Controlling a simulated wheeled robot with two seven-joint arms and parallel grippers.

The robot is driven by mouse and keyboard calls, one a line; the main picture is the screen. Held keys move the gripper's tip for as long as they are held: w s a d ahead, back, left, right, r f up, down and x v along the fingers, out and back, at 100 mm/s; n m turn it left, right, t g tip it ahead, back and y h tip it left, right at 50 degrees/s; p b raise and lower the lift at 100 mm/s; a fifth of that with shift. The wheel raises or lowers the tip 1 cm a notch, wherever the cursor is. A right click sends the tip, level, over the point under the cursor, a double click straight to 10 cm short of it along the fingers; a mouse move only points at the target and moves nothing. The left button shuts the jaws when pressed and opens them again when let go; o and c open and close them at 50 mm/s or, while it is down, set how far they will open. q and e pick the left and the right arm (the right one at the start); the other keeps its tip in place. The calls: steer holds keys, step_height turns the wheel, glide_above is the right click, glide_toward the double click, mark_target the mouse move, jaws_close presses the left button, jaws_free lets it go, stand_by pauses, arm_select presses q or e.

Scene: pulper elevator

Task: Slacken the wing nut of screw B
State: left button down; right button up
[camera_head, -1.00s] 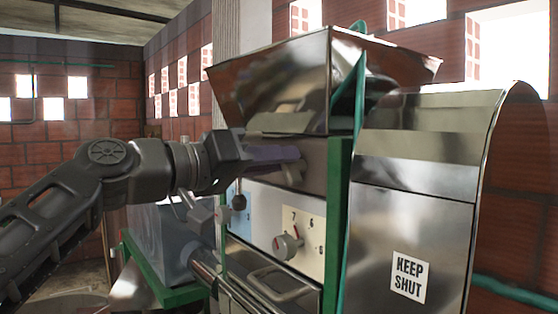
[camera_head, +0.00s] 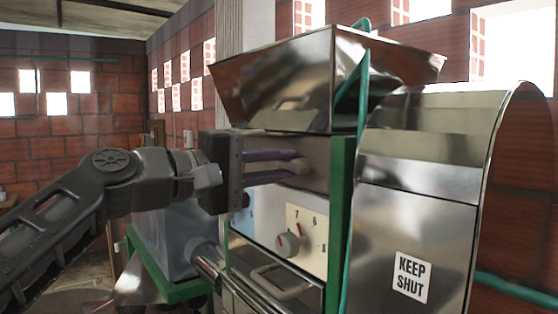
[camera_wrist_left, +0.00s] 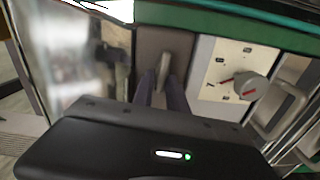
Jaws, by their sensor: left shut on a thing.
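The wing nut (camera_head: 299,166) is a small grey piece on the front of the steel machine, below the hopper, at the tips of my left gripper (camera_head: 292,165). In the left wrist view it shows as an upright grey wing (camera_wrist_left: 166,70) between the two dark purplish fingers (camera_wrist_left: 162,88). My left gripper is shut on it, its fingers reaching right from the dark palm. The screw behind the nut is hidden, and no letter B is readable. My right gripper is not in view.
Below are a numbered dial plate (camera_head: 306,236) with a red-marked knob (camera_head: 290,243) and a bar handle (camera_head: 280,283). A steel hopper (camera_head: 285,80) is above. A green post (camera_head: 341,205) and a steel cover marked KEEP SHUT (camera_head: 412,235) stand to the right.

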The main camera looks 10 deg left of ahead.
arm_select(q)
steer(key=shift+n, duration=0.5)
steer(key=c, duration=1.4)
jaws_free()
steer(key=shift+o, duration=0.2)
steer(key=shift+a+f, duration=0.1)
steer(key=b+v, duration=0.2)
steer(key=v, duration=0.5)
steer(key=shift+s, duration=0.3)
steer(key=shift+a, duration=0.15)
